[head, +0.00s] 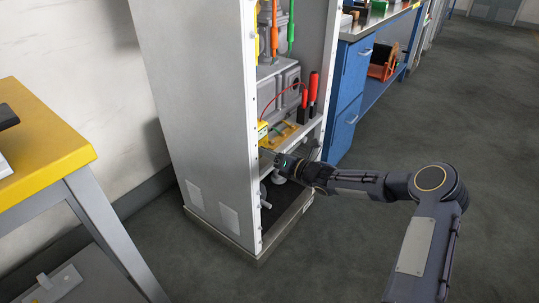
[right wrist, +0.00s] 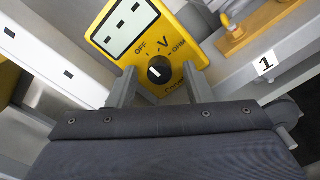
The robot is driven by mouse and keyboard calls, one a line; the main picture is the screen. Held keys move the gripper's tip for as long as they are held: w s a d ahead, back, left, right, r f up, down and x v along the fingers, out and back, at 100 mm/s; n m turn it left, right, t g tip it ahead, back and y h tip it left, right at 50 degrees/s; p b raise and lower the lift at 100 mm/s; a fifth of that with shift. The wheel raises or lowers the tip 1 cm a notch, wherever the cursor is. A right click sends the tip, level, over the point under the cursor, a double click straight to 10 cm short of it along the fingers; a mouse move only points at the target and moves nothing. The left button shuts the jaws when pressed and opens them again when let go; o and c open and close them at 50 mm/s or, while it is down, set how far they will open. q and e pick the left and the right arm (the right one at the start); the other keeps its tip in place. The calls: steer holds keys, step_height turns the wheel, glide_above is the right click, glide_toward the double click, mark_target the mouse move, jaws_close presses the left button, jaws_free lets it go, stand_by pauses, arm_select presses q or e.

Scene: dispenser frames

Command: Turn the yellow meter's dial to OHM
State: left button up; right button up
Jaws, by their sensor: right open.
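The yellow meter (right wrist: 118,28) fills the upper middle of the right wrist view, tilted in the picture, with a display of dark marks. Its round black dial (right wrist: 159,70) has a white mark and sits below the labels OFF, V and OHM. I cannot tell for sure which label the mark points to. My right gripper (right wrist: 159,67) is open, with one finger on each side of the dial; contact is unclear. In the head view the meter (head: 263,131) shows at the cabinet shelf's left edge, partly hidden, with my right gripper (head: 268,156) just below it. My left gripper is out of view.
The open grey cabinet (head: 200,110) has a side wall close left of the meter. Red-handled tools (head: 313,88) and a yellow bracket (right wrist: 262,22) stand to its right. A plate marked 1 (right wrist: 264,65) is on the shelf edge. Open floor (head: 330,240) lies in front.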

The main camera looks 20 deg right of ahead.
steer(key=c, duration=1)
steer(key=shift+m+b, duration=0.45)
steer(key=shift+m, duration=8.45)
